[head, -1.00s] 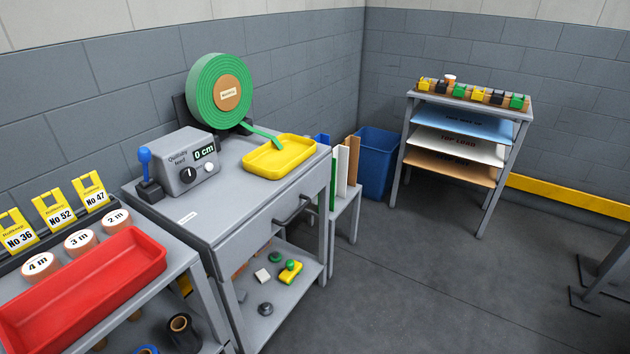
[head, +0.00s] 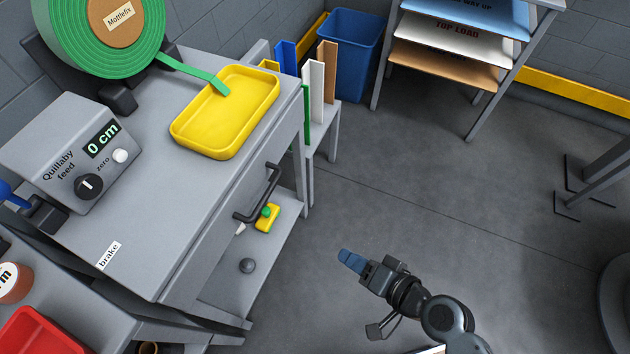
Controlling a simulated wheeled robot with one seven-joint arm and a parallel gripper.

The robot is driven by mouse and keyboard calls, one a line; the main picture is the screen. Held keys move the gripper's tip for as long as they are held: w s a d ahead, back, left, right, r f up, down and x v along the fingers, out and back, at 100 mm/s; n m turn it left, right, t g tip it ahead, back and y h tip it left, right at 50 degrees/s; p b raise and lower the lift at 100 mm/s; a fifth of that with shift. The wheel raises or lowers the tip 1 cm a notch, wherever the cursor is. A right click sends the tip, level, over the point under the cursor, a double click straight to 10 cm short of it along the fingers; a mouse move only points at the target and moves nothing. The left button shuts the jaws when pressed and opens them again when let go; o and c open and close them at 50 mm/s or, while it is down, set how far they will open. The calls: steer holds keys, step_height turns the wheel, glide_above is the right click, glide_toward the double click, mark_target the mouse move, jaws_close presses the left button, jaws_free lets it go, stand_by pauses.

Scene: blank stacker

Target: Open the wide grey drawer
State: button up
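The wide grey drawer (head: 225,238) is in the front of the grey bench, below its top. Its front looks flush with the bench, so it appears shut. A dark bar handle (head: 262,197) stands out from the drawer front. My gripper (head: 350,260), with blue fingertips, is in the lower middle of the head view. It is over the floor, to the right of the handle and apart from it. The fingers overlap from this angle, so their gap cannot be judged. No object shows in them.
The bench top (head: 150,200) holds a yellow tray (head: 222,115), a green tape roll (head: 95,40) and a feed box (head: 65,150). A lower shelf (head: 265,260) bears small items. A side stand (head: 325,140) with upright boards adjoins the bench.

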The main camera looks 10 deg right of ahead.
steer(key=w+a+r+y, duration=0.2)
steer(key=w+a+y, duration=0.15)
steer(key=w, duration=0.35)
steer(key=m+y, duration=0.1)
steer(key=y, duration=0.2)
glide_toward(268, 191)
steer(key=x, duration=0.3)
steer(key=shift+g, duration=0.3)
steer(key=x, duration=0.3)
steer(key=p+x, duration=0.1)
steer(key=x, duration=0.3)
steer(key=shift+w+f, duration=0.15)
steer(key=shift+f, duration=0.1)
steer(key=shift+c, duration=0.3)
jaws_close()
